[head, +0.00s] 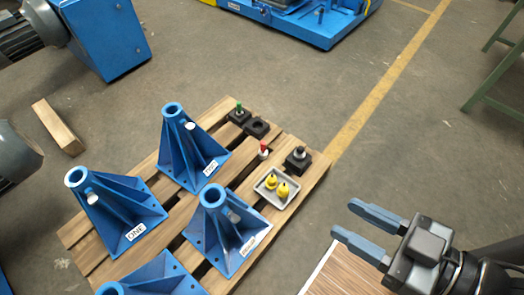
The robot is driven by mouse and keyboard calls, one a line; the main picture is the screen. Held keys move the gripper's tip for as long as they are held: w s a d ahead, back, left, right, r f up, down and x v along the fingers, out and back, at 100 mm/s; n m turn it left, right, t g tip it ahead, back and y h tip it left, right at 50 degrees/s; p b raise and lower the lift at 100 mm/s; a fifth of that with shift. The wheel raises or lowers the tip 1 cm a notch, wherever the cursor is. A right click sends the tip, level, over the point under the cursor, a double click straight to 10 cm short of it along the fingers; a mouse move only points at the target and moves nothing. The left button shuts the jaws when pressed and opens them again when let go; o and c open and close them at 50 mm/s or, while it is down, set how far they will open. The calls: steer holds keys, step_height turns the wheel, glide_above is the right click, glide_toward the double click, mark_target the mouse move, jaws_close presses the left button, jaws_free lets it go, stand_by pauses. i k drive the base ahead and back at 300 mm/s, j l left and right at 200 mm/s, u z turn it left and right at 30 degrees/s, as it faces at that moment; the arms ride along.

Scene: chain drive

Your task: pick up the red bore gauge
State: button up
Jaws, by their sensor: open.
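The red bore gauge (264,149) is a small piece with a red top and a pale lower part. It stands upright on the wooden pallet (312,172), near the pallet's right side. It is just above the grey tray in the picture. My gripper (342,219) is at the lower right with its two blue fingers apart and nothing between them. It is off the pallet's right edge, to the right of and below the red gauge in the picture, well apart from it.
Several blue stands (193,150) fill the pallet's left and front. Around the gauge are a grey tray (268,196) with two yellow pieces, a black block (298,160) with a knob, a black block with a hole (256,128) and a green-topped piece (239,108). Open floor lies right.

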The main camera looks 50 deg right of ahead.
mark_target(263, 152)
steer(key=i+l, duration=0.1)
steer(key=l, duration=0.3)
steer(key=i+l, duration=0.1)
steer(key=l, duration=0.25)
steer(key=i+l, duration=0.1)
steer(key=l, duration=0.3)
steer(key=i+l, duration=0.15)
steer(key=l, duration=0.25)
steer(key=i+l, duration=0.1)
steer(key=l, duration=0.25)
